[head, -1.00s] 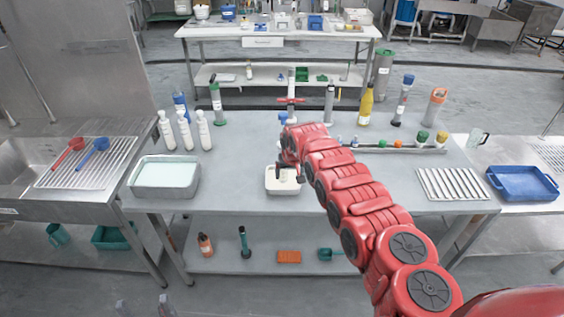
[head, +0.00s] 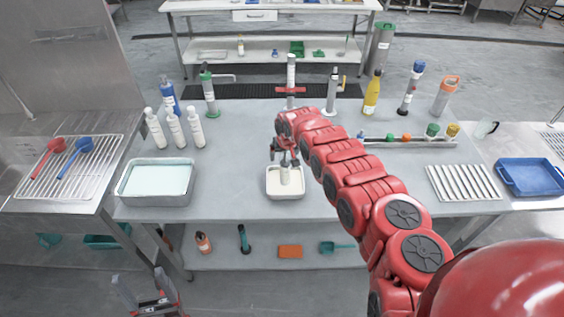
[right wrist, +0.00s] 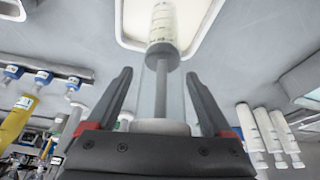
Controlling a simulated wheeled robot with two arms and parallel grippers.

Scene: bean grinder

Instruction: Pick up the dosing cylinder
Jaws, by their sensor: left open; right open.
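The dosing cylinder (head: 285,174) is a clear upright tube standing in a small white tray (head: 271,193) on the grey table. In the right wrist view it shows large, with a graduated scale and grey plunger (right wrist: 163,28). My right gripper (head: 283,153) is above the tray at the cylinder. In the right wrist view its open fingers (right wrist: 160,85) stand on either side of the clear tube, with gaps visible. My left gripper (head: 140,284) is open and empty at the bottom left of the head view, low in front of the table.
A basin of pale liquid (head: 156,199) is left of the tray, with white bottles (head: 174,128) behind it. A red-handled stand (head: 291,89) is behind my right gripper. A rack with coloured caps (head: 405,138) and a ridged tray (head: 463,183) are right.

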